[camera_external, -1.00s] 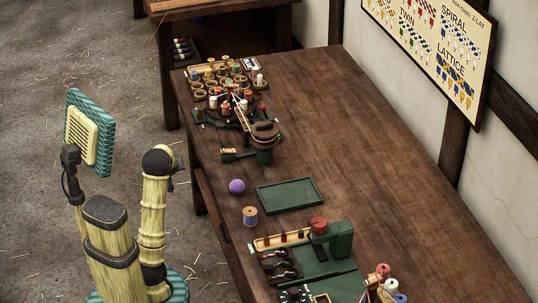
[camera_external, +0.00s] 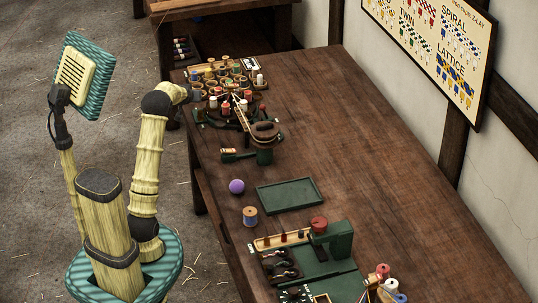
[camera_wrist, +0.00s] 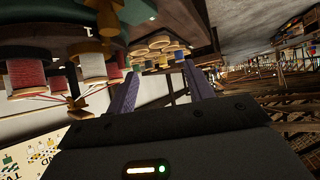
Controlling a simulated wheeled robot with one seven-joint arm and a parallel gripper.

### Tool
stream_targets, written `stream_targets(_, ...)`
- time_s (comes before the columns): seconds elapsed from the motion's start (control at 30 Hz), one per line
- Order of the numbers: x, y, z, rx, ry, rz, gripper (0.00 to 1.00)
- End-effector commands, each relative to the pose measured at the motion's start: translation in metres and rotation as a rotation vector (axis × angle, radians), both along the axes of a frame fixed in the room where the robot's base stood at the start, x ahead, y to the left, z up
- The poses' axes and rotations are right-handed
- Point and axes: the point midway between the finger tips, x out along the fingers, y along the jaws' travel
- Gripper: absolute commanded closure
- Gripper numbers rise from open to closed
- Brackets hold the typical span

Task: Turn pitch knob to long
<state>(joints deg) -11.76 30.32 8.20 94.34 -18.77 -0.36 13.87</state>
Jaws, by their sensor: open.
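I cannot pick out for sure which part is the pitch knob, and no "long" mark is readable. A green machine (camera_external: 264,156) with a brown round drum stands at the table's left edge, joined to a cluster of upright red and white spools (camera_external: 226,107). In the wrist view, red and white spools (camera_wrist: 92,66) are close at upper left, seen upside down. My gripper (camera_wrist: 158,88) is open, with two purple fingers apart and nothing between them. In the external view, my arm's end reaches the table edge by the spools; its fingers are not clear there.
A green machine with a red round top (camera_external: 319,223) stands at the near end. The wooden table's (camera_external: 370,150) right side is clear.

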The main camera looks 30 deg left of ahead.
Motion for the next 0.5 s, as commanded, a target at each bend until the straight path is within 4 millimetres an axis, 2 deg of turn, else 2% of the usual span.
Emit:
stream_targets(0.03,0.008,-0.008,0.026,0.008,0.006,-0.036,0.48)
stream_targets(0.2,0.028,-0.037,0.069,0.044,0.029,-0.156,0.48)
stream_targets(0.4,0.045,-0.078,0.107,0.08,0.084,-0.309,0.48)
stream_targets(0.5,0.049,-0.102,0.116,0.092,0.131,-0.396,0.48)
